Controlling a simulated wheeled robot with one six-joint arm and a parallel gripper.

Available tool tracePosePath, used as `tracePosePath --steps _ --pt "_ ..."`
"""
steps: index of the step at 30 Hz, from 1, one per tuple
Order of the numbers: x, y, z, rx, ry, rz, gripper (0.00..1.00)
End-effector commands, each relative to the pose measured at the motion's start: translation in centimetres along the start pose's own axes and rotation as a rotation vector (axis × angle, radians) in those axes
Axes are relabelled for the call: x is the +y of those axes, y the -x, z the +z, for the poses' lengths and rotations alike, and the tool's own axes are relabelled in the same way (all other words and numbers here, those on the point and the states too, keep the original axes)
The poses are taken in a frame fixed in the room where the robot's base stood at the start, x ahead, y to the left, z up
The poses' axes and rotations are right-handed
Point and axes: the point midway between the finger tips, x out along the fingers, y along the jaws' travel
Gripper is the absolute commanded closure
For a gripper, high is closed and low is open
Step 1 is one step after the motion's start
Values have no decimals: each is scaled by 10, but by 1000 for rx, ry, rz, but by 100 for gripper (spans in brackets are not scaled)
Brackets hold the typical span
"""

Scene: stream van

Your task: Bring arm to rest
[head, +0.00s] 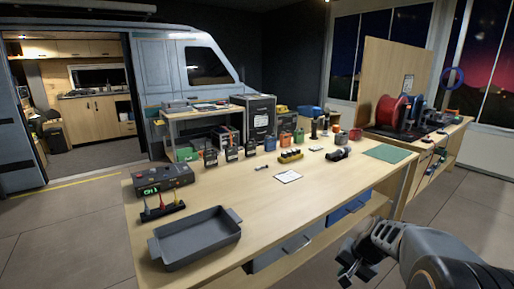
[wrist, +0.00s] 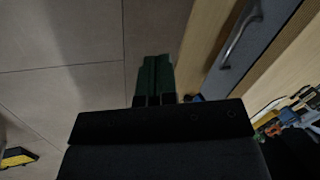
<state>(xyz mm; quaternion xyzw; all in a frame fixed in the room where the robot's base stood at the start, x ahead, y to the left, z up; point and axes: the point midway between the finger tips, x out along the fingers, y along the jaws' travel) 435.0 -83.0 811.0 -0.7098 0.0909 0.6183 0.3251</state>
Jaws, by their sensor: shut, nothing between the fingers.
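My gripper (head: 356,266) is at the lower right of the head view, in front of the workbench (head: 345,200) and beside its near edge. It is shut and empty. In the wrist view my gripper (wrist: 155,80) shows as two dark green fingers close together, with floor behind them. My arm comes in from the bottom right corner of the head view.
A grey tray (head: 195,262), a control box (head: 163,177) and several small tools stand on the workbench. Drawers with handles (wrist: 240,35) are close to the right of my gripper in the wrist view.

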Motion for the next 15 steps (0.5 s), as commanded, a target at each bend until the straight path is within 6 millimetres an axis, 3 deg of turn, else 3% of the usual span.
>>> tracePosePath --steps 1,6,10,15 --pt "-14 40 26 -1 85 55 100" --pt "-27 113 97 26 357 217 100" --pt "-37 156 129 76 515 273 100" --pt "-58 193 149 142 616 256 100"
